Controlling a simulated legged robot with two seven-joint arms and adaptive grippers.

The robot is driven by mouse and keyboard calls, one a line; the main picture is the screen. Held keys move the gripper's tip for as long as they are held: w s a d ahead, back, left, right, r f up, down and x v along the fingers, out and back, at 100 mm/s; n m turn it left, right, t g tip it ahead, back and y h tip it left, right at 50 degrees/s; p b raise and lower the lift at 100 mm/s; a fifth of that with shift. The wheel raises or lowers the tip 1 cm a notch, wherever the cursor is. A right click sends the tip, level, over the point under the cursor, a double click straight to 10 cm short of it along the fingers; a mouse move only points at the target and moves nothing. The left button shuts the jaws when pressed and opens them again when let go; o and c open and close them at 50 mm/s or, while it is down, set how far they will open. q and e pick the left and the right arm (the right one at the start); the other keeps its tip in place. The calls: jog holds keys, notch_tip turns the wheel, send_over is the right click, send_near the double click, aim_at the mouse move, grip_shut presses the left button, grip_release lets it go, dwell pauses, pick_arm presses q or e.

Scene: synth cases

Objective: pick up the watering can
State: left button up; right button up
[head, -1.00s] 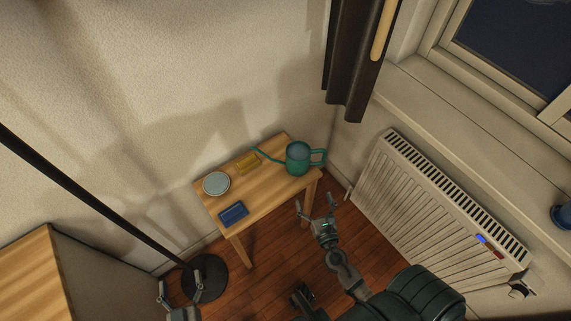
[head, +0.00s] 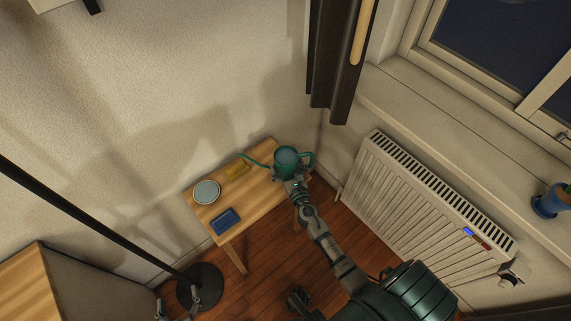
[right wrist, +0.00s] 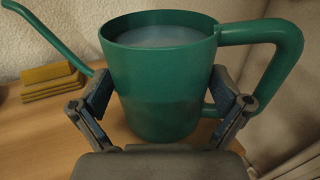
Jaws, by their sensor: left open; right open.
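The green watering can (head: 286,157) stands upright on the small wooden table (head: 245,207), at its right end. Its thin spout points left and its handle is on the right. In the right wrist view the can (right wrist: 155,85) fills the middle, with pale liquid or a pale interior inside. My right gripper (head: 289,180) is open at the can's near side. In the right wrist view its fingers (right wrist: 165,103) stand either side of the can's body, the right one by the handle; contact is unclear. My left gripper (head: 178,302) is open and empty at the bottom edge, away from the table.
A pale round dish (head: 206,191), a blue tray-like item (head: 226,220) and a yellow block-like item (head: 237,170) share the table. A radiator (head: 425,195) stands right, below a sill with a blue pot (head: 550,202). A dark curtain (head: 338,60) hangs behind. A black lamp-like stand (head: 200,287) is front left.

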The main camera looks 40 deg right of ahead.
jog(key=shift+w+d, duration=0.25)
jog(key=shift+w, duration=0.4)
jog(key=c, duration=1.2)
jog(key=shift+c, duration=1.4)
jog(key=shift+r, duration=0.15)
